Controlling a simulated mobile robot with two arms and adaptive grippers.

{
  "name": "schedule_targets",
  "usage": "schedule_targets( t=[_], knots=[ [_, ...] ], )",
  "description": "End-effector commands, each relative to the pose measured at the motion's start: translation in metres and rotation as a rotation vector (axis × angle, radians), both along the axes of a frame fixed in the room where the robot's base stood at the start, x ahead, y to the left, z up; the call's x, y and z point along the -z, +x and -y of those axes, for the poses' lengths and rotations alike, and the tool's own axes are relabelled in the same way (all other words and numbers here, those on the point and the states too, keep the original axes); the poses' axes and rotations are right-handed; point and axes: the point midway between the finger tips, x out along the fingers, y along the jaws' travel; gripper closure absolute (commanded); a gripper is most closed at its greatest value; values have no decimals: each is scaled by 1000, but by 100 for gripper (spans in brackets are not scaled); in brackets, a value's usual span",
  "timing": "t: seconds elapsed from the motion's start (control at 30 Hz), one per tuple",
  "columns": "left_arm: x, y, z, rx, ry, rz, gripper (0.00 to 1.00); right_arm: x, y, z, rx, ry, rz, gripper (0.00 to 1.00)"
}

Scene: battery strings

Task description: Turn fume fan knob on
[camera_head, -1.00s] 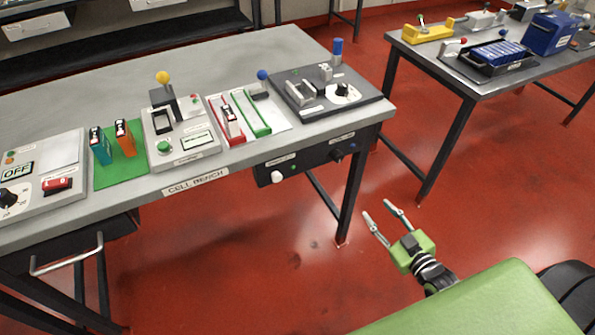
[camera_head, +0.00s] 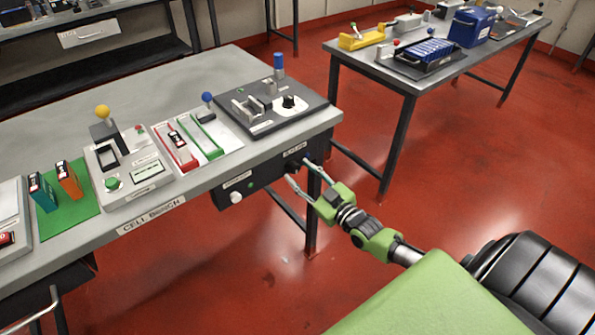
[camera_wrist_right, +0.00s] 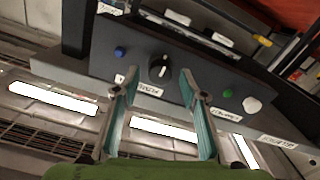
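The dark control panel (camera_head: 255,187) hangs under the front edge of the cell bench. In the right wrist view it carries a black knob (camera_wrist_right: 160,67) with a white pointer mark and a blue button (camera_wrist_right: 120,51) beside it. A white knob (camera_wrist_right: 252,105) and a green light (camera_wrist_right: 228,93) are further along; the white knob also shows in the head view (camera_head: 236,197). The labels are too small to read surely. My right gripper (camera_head: 298,170) is open, its fingertips either side of the black knob in the wrist view. I cannot tell whether they touch it. My left gripper is out of view.
The bench top (camera_head: 90,225) holds several battery fixtures and a black tester (camera_head: 262,122) with its own dial above the panel. A second table (camera_head: 385,78) stands at the back right. Red floor between the tables is clear.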

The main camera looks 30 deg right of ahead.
Motion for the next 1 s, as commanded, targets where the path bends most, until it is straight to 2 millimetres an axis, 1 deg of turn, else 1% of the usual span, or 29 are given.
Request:
schedule_targets(
  t=[0.03,0.1,0.2,0.5,0.53,0.57,0.6,0.67,1.0],
  knots=[
    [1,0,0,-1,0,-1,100,0,6,0,1,0,1,61],
    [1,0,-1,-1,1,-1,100,0,12,-1,0,0,1,61],
    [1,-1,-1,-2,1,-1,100,0,17,-1,0,0,0,61],
    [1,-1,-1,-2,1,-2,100,0,19,-2,0,0,-1,61],
    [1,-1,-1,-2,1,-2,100,0,19,-2,0,0,-1,66],
    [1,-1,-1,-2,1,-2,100,0,18,-2,0,0,-1,74],
    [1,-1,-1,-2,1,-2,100,0,18,-2,0,0,-1,84],
    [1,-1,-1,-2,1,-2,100,0,18,-2,0,0,-1,99],
    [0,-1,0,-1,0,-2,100,0,18,-1,0,-23,1,99]
  ],
)
